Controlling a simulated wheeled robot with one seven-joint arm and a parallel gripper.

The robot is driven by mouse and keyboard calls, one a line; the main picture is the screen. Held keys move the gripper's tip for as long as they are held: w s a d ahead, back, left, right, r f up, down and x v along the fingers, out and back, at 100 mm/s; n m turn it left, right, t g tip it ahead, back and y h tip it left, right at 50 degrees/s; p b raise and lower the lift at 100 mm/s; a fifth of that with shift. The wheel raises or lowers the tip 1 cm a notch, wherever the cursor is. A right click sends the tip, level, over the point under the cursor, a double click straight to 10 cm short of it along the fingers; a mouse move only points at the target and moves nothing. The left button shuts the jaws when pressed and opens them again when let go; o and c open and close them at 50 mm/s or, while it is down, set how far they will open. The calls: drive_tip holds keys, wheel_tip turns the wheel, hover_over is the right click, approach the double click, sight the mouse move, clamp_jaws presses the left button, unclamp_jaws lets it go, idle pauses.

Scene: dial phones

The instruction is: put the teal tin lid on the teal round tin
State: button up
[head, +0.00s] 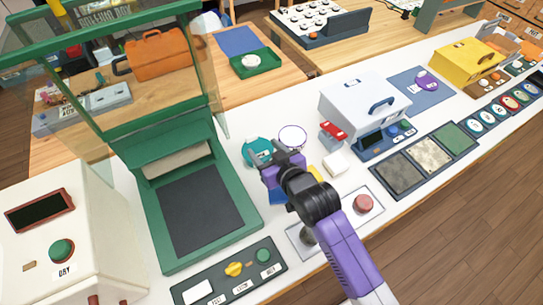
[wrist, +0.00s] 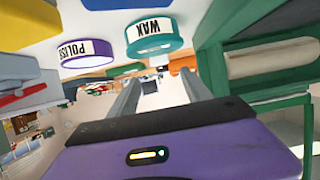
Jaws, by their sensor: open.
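The teal round tin (head: 257,150) stands on the white counter, right of the green-framed machine. Its top looks teal in the head view, so the teal lid seems to lie on it, though my gripper partly covers it and the seating cannot be told. In the wrist view, which is upside down, the teal tin (wrist: 155,42) carries a WAX label. My gripper (wrist: 160,84) is open, with nothing between its fingers. In the head view my gripper (head: 262,163) is close beside the tin on its near side.
A purple-rimmed POLISH tin (head: 293,137) with a white top stands right of the teal tin. The green-framed machine (head: 205,215) is close on the left. A white box-shaped device (head: 365,100) stands to the right. A purple disc (head: 427,80) lies on a blue mat.

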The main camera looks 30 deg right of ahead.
drive_tip(key=shift+v, duration=2.15)
drive_tip(key=s, duration=0.2)
drive_tip(key=s+f, duration=0.1)
drive_tip(key=s, duration=0.4)
drive_tip(key=shift+s+f, duration=0.15)
drive_tip(key=shift+f, duration=0.2)
drive_tip(key=s, duration=0.7)
drive_tip(key=s+r, duration=0.1)
drive_tip(key=s, duration=0.2)
drive_tip(key=shift+s+a, duration=0.1)
drive_tip(key=shift+s, duration=0.25)
drive_tip(key=s+r, duration=0.4)
drive_tip(key=s, duration=0.3)
drive_tip(key=s+r+t, duration=0.1)
drive_tip(key=s+r, duration=0.4)
drive_tip(key=s, duration=0.3)
drive_tip(key=shift+s+a+r, duration=0.25)
drive_tip(key=shift+a+r, duration=0.05)
drive_tip(key=shift+a, duration=0.1)
drive_tip(key=shift+d, duration=0.1)
